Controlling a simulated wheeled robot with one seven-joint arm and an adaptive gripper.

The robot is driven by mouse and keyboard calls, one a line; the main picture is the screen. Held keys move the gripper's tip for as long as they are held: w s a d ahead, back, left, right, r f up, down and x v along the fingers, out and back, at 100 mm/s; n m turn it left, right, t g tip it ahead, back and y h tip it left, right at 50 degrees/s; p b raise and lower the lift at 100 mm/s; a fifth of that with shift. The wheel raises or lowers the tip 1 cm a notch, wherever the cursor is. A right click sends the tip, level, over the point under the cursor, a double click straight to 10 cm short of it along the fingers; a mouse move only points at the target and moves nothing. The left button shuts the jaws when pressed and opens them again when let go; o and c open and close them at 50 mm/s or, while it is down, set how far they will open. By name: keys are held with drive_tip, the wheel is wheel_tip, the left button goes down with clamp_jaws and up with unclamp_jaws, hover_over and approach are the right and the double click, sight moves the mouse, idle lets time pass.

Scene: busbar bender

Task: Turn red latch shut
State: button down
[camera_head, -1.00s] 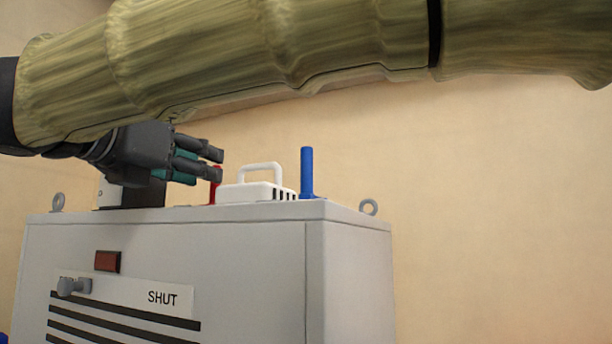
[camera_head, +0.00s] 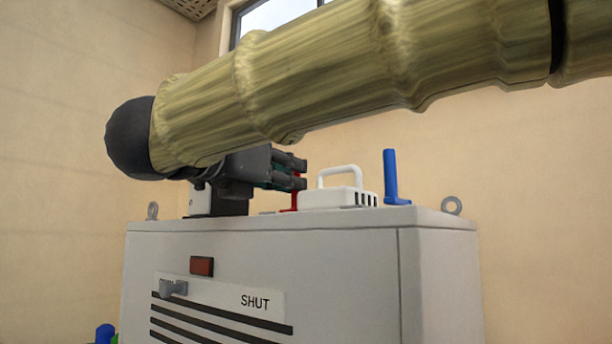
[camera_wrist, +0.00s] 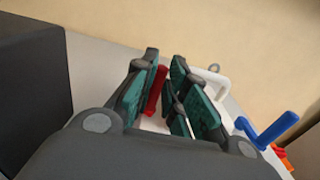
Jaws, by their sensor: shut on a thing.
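The red latch (camera_head: 295,197) stands on top of the grey cabinet, left of a white vented box. Most of it is hidden behind my fingers in the head view. My gripper (camera_head: 302,172) reaches it from the left, low over the cabinet top. In the wrist view the upright red latch (camera_wrist: 155,90) sits between the teal-padded fingers of my gripper (camera_wrist: 165,78), close against the left finger. The gripper is shut on it.
The white box (camera_head: 338,199) with a raised handle and a blue lever (camera_head: 391,178) stand right of the latch. A dark block (camera_wrist: 30,85) is close on the left.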

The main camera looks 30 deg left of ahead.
drive_tip(key=shift+f, duration=0.1)
drive_tip(key=b, duration=0.1)
drive_tip(key=y+b, duration=0.1)
drive_tip(key=b, duration=0.1)
drive_tip(key=shift+w+d+f+n, duration=0.15)
drive_tip(key=shift+w+d+n, duration=0.1)
drive_tip(key=shift+n, duration=0.15)
drive_tip(key=n+y+b, duration=0.1)
drive_tip(key=y+b, duration=0.1)
drive_tip(key=b, duration=0.1)
drive_tip(key=shift+w+d, duration=0.2)
drive_tip(key=shift+n+y, duration=0.3)
drive_tip(key=shift+y, duration=0.1)
drive_tip(key=shift+w+r, duration=0.1)
drive_tip(key=shift+r, duration=0.1)
drive_tip(key=shift+y, duration=0.3)
drive_tip(key=c, duration=1.5)
unclamp_jaws()
drive_tip(key=shift+o, duration=0.2)
drive_tip(key=shift+r+h+p, duration=0.2)
drive_tip(key=shift+h+p, duration=0.3)
drive_tip(key=shift+p, duration=0.05)
